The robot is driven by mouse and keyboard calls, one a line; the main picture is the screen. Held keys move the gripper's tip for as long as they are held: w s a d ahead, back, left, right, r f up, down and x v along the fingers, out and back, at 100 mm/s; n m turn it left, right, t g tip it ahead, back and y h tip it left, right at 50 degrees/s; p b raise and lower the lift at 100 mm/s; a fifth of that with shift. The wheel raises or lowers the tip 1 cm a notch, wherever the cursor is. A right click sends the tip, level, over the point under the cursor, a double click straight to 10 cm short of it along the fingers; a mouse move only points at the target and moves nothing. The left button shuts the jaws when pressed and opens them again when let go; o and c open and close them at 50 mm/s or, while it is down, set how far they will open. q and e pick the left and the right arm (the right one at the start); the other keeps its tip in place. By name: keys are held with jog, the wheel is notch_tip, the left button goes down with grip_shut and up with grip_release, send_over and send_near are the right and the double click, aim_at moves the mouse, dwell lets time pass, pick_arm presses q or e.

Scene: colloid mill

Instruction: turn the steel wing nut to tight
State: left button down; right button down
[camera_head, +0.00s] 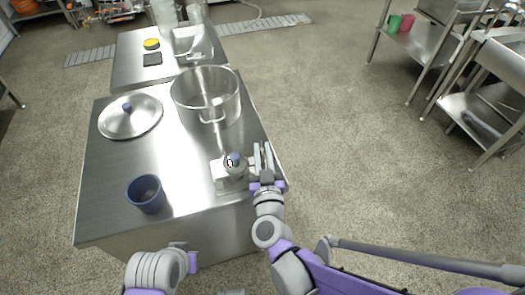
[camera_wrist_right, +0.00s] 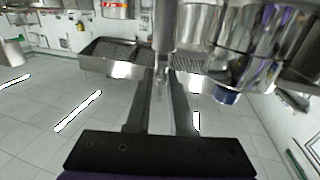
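The mill (camera_head: 235,165), a small steel machine with a pale base and a dark blue knob on top, stands near the front right of the steel table. My right gripper (camera_head: 262,152) is just right of it, fingers apart. In the right wrist view the gripper (camera_wrist_right: 160,82) is open. A narrow upright steel part (camera_wrist_right: 163,45) shows beyond and between its fingertips; I cannot tell whether it is the wing nut or whether the fingers touch it. The wing nut is not clearly distinguishable in the head view. My left arm is at the lower left; its fingers are not clearly visible.
A blue cup (camera_head: 146,194) stands front left on the steel table (camera_head: 110,215). A large steel pot (camera_head: 206,95) and a lid (camera_head: 130,117) are behind. A second table (camera_head: 125,70) is farther back. Floor to the right is open.

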jog(key=shift+m+h, duration=0.3)
jog(key=h, duration=0.1)
jog(key=m+h, duration=0.2)
jog(key=shift+a+h+p, duration=0.25)
jog(key=shift+h+p, duration=0.05)
jog(key=shift+h, duration=0.1)
jog(key=shift+m+g+h+p, duration=0.25)
jog(key=shift+m+g+h, duration=0.35)
jog(key=shift+m+h, duration=0.8)
jog(key=shift+m+g+h+p, duration=0.2)
jog(key=shift+m+g+h, duration=0.55)
jog(key=shift+h, duration=1.05)
jog(key=shift+m, duration=0.25)
jog(key=c, duration=1)
grip_release()
jog(key=shift+o, duration=0.2)
